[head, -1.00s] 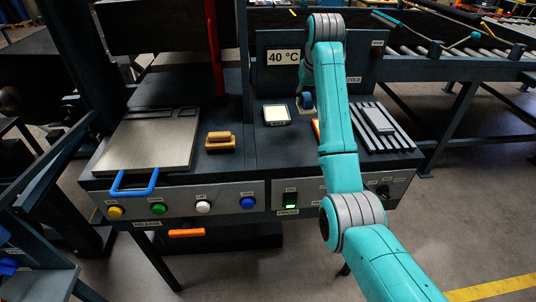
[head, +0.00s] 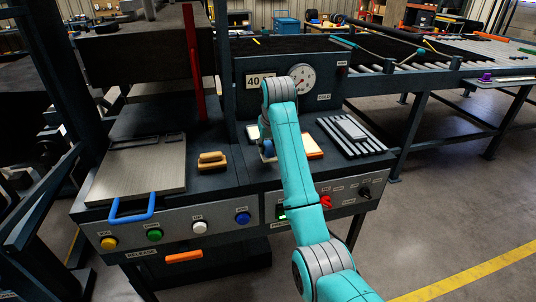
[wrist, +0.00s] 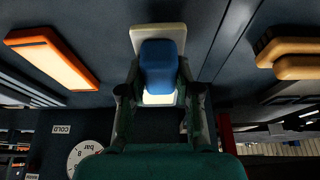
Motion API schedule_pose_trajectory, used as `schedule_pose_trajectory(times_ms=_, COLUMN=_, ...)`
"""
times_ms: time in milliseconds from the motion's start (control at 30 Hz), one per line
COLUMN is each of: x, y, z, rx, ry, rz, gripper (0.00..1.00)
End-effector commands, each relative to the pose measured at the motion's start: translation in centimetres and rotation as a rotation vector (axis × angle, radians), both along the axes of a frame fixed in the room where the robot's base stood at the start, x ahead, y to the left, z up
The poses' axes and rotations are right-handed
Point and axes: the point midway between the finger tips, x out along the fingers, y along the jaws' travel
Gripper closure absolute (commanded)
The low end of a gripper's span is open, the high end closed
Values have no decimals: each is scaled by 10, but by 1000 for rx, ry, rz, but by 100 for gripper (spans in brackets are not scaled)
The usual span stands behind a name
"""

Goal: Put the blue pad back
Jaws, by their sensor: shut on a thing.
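The blue pad (wrist: 158,62) is between the two fingers of my gripper (wrist: 158,78) in the wrist view. In the head view a bit of blue shows at my gripper (head: 267,150), low over the bench and partly hidden by my arm. A pale square plate (wrist: 158,35) lies behind the blue pad in the wrist view. I cannot tell whether the pad touches the plate.
A tan-handled block (head: 212,160) lies left of my gripper. An orange block (head: 313,147) is to the right, then a ribbed rack (head: 352,136) with a grey block. A steel plate with a blue handle (head: 132,210) is at left. A red lever (head: 194,70) stands behind.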

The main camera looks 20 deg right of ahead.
Motion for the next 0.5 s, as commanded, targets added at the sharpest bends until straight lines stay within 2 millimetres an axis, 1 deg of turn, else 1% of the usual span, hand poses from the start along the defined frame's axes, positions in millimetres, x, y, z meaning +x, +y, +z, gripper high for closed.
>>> schedule_pose_trajectory(times_ms=33, x=-1, y=0, z=-8, rx=0, ry=3, rz=0, gripper=95)
schedule_pose_trajectory(times_ms=200, x=-1, y=0, z=-29, rx=0, ry=2, rz=0, gripper=95)
schedule_pose_trajectory(times_ms=500, x=0, y=0, z=-31, rx=0, ry=0, rz=0, gripper=95)
